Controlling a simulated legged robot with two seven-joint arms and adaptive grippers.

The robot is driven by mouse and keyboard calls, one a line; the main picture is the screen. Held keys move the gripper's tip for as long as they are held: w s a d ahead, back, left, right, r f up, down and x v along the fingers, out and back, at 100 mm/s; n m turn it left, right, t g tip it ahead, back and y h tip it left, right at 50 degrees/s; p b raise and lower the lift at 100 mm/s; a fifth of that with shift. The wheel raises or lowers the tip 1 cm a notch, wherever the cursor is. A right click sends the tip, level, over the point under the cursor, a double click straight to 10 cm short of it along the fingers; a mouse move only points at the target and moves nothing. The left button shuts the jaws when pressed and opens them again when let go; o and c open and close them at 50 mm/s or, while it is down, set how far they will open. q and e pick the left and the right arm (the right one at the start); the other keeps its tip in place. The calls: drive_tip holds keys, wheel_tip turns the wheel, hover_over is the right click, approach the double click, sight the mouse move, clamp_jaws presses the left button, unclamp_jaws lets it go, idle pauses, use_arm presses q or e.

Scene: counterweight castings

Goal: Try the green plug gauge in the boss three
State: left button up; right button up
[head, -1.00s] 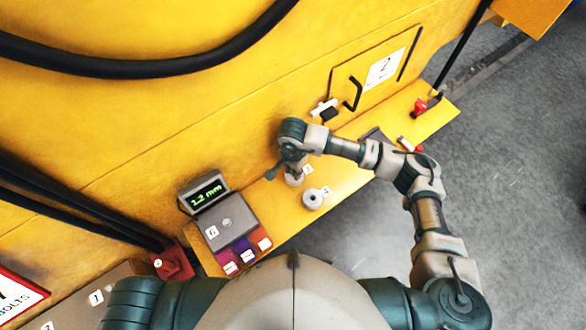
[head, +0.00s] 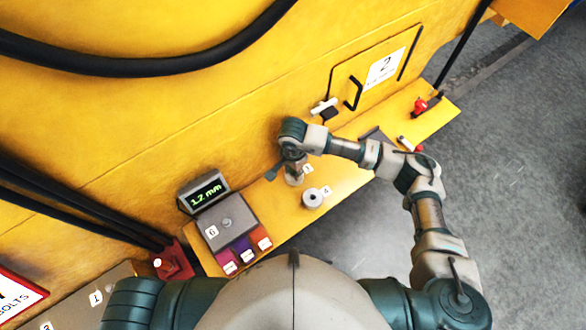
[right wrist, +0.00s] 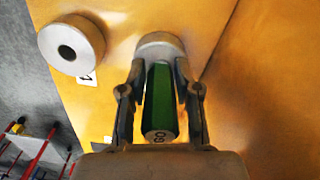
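My right gripper (head: 292,172) is above the grey round boss three (head: 294,180), which stands on the yellow ledge beside a white tag. In the right wrist view, my gripper (right wrist: 160,100) has its two fingers on either side of the green plug gauge (right wrist: 161,95), shut on it. The gauge's near end reads "GO". Its far end points at the grey boss (right wrist: 160,42) and meets it in the picture; I cannot tell whether the tip is inside the bore. The gauge is hidden in the head view. My left gripper is not in view.
Boss four (head: 312,198), a grey ring with an open hole, stands close by. A grey box (head: 228,222) with purple and orange bins (head: 243,248) and a "1.2 mm" display (head: 206,191) are at left. A red item (head: 420,106) is at the ledge's far right. The yellow wall rises behind.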

drive_tip(key=shift+o, duration=1.4)
drive_tip(key=shift+r, duration=0.15)
wheel_tip(320, 180, up, 11)
drive_tip(key=shift+w+a+r, duration=0.1)
drive_tip(key=shift+w+r, duration=0.05)
wheel_tip(320, 180, up, 12)
drive_tip(key=p, duration=0.4)
drive_tip(key=shift+r, duration=0.1)
idle(0.5)
